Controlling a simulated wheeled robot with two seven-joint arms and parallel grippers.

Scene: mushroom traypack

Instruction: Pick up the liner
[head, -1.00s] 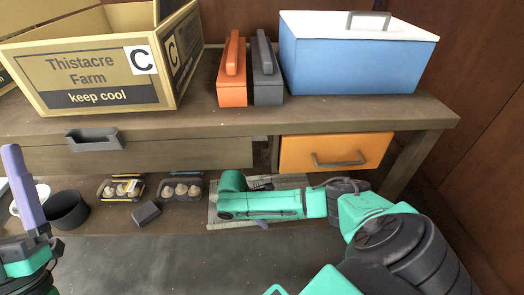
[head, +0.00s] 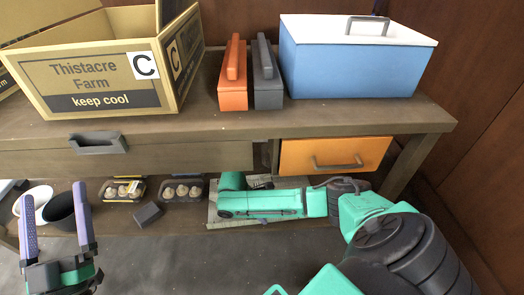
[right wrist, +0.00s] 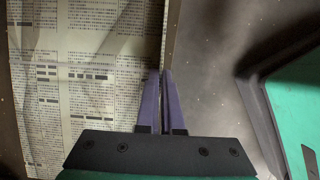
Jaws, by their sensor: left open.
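The liner looks like a sheet of printed newspaper (head: 213,213) on the low shelf, largely hidden behind my right arm in the head view. In the right wrist view the newspaper (right wrist: 95,60) fills the left half, and its right edge runs up to my fingers. My right gripper (right wrist: 161,72) has its purple fingers close together, with the paper's edge between them. Its fingertips are hidden in the head view. My left gripper (head: 54,195) is open and empty at the lower left, in front of the dark cup (head: 60,210).
Two mushroom punnets (head: 182,200) and a small dark block (head: 148,213) lie left of the paper. Above are the tabletop (head: 230,120), a cardboard box (head: 95,85), orange and grey cases (head: 233,92), and a blue cooler (head: 350,70). An orange drawer (head: 300,155) hangs over the shelf.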

